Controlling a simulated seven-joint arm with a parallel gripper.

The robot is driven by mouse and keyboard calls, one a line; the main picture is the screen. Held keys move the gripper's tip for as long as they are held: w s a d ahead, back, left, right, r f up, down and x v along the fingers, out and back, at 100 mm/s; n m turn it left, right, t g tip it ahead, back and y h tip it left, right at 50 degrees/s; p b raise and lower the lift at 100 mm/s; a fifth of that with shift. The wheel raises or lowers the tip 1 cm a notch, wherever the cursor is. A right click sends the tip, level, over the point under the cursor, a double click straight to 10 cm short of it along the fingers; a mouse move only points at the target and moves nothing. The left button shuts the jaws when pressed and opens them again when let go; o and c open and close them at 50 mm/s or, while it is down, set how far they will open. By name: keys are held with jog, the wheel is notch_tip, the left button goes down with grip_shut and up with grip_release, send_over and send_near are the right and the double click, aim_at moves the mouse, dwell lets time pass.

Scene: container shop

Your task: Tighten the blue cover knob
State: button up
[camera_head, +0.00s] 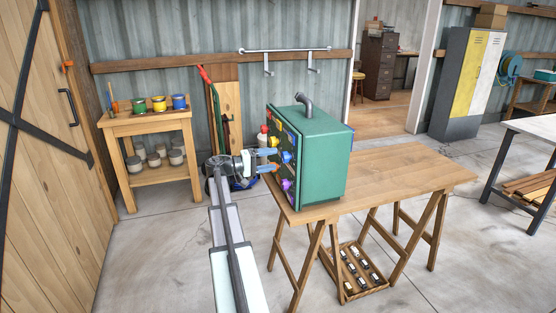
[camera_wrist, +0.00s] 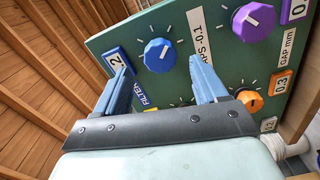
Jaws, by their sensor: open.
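The blue knob (camera_wrist: 160,55) with a white pointer line sits on the green panel (camera_wrist: 133,40) of the machine in the wrist view. My gripper (camera_wrist: 157,64) is open and empty, its blue fingers apart, one on each side of the knob in the picture. I cannot tell whether the tips reach past the knob's front. In the head view, the blue knob (camera_head: 287,157) shows on the left face of the green machine (camera_head: 325,165), with my gripper (camera_head: 275,160) close in front of it.
A purple knob (camera_wrist: 255,22) and an orange knob (camera_wrist: 247,103) are beside it on the panel, with number displays and labels. The machine stands on a wooden trestle table (camera_head: 410,185), bare to the right. A shelf with paint pots (camera_head: 158,103) stands behind left.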

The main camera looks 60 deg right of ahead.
jog(key=v, duration=0.9)
jog(key=shift+w+a, duration=0.1)
dwell(0.3)
